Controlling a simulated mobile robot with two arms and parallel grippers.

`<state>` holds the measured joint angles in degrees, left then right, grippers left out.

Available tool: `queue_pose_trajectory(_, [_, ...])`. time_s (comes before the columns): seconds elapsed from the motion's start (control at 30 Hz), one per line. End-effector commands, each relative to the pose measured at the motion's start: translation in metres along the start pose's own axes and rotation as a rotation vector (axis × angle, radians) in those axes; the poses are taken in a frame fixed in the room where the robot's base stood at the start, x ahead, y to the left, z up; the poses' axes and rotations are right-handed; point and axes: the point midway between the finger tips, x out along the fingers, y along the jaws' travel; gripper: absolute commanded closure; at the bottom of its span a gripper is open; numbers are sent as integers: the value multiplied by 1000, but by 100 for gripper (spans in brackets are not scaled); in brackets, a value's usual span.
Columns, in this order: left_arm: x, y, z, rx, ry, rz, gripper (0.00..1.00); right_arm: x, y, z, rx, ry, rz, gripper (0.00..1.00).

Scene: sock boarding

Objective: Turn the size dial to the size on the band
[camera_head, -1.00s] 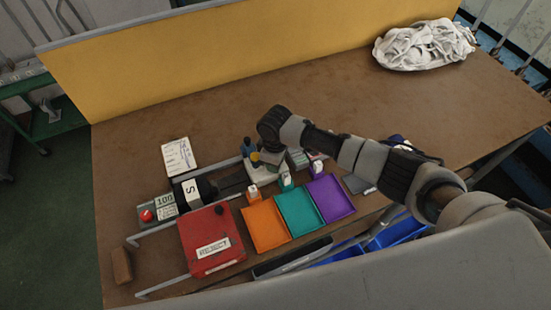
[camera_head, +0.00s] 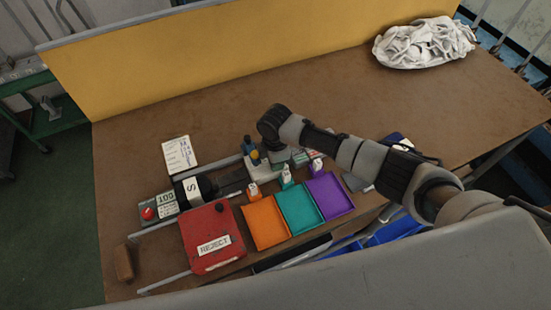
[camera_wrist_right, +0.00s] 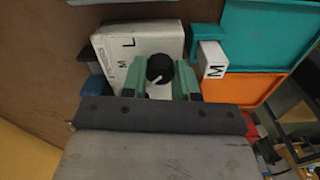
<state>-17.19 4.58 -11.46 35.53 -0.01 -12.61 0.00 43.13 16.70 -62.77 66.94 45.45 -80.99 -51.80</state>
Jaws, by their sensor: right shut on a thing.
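In the right wrist view a white dial box (camera_wrist_right: 112,48) carries the letters L and M and a round black dial knob (camera_wrist_right: 160,66) with a white pointer line. My right gripper (camera_wrist_right: 160,78) has its green fingers on both sides of the knob and is shut on it. The pointer line points toward the wrist, at the bottom of the picture. In the head view my wrist hides most of the box and the fingers. A white band (camera_head: 191,187) marked S lies around a dark sock-like piece at the left. My left gripper is out of view.
Orange (camera_head: 265,222), teal (camera_head: 299,209) and purple (camera_head: 330,196) trays stand in front, with small white markers behind them. A red REJECT box (camera_head: 211,235) is left of them. A counter (camera_head: 165,201) with a red button and a written card (camera_head: 179,155) lie further left.

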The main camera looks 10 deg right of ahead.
Motion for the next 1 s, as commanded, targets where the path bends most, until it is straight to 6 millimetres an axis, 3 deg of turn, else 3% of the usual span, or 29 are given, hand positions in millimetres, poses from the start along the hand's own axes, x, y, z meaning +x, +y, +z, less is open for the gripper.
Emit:
queue_pose_trajectory(0.47, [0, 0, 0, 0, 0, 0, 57, -2, 1, -1, -16, 3, 4, 95])
queue_pose_trajectory(0.5, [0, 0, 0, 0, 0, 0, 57, -2, 1, -1, -16, 3, 4, 68])
queue_pose_trajectory(0.57, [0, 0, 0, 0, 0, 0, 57, -2, 1, -1, -15, 2, 4, 60])
queue_pose_trajectory(0.87, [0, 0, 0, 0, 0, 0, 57, -3, 1, 0, -14, 2, 2, 60])
queue_pose_trajectory(1.0, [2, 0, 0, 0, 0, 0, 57, -17, 1, 0, -14, 3, 4, 60])
